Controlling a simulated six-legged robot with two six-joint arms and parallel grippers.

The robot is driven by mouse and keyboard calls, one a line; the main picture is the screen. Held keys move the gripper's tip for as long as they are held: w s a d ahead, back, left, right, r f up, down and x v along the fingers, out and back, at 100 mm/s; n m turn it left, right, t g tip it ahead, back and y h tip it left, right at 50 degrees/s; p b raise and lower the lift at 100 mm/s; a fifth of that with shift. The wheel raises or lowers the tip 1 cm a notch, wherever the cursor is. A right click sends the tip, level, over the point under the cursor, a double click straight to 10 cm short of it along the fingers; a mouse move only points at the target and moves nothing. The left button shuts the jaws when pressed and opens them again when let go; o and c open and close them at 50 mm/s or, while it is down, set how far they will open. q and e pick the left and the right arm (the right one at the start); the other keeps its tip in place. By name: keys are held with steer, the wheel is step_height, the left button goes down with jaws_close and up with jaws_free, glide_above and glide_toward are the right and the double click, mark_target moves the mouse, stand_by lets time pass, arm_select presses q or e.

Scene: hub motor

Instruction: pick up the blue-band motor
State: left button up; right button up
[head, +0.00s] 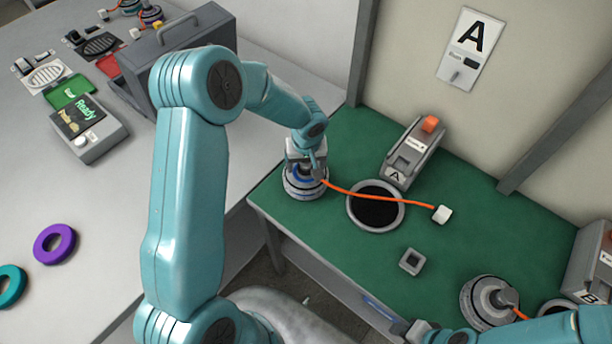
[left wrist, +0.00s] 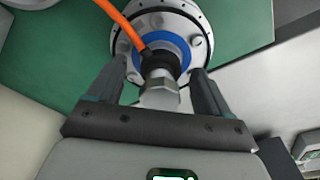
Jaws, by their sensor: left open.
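The blue-band motor (head: 305,187) stands on the left end of the green bench (head: 330,230) in the head view. It is a grey flanged disc with a blue ring and an orange cable. In the left wrist view the motor (left wrist: 185,22) shows its bolted flange, blue ring and silver shaft end. My left gripper (head: 310,165) is over the motor. In the left wrist view the left gripper (left wrist: 160,82) is open, with one finger on each side of the shaft. I cannot tell whether the fingers touch it.
The orange cable runs to a white plug (head: 442,214) past a round black recess (head: 376,206). Station A's grey box (head: 412,153) stands behind. A square socket (head: 411,262) and another motor (head: 487,302) are to the right. A purple ring (head: 54,244) lies on the left table.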

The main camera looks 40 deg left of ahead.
arm_select(q)
steer(key=shift+w+f, duration=0.2)
steer(key=shift+f, duration=0.3)
steer(key=shift+s+a+r, duration=0.1)
steer(key=shift+s+r, duration=0.05)
steer(key=shift+s, duration=0.2)
steer(key=c, duration=0.5)
jaws_close()
steer(key=shift+w+r, duration=0.15)
steer(key=shift+w, duration=0.1)
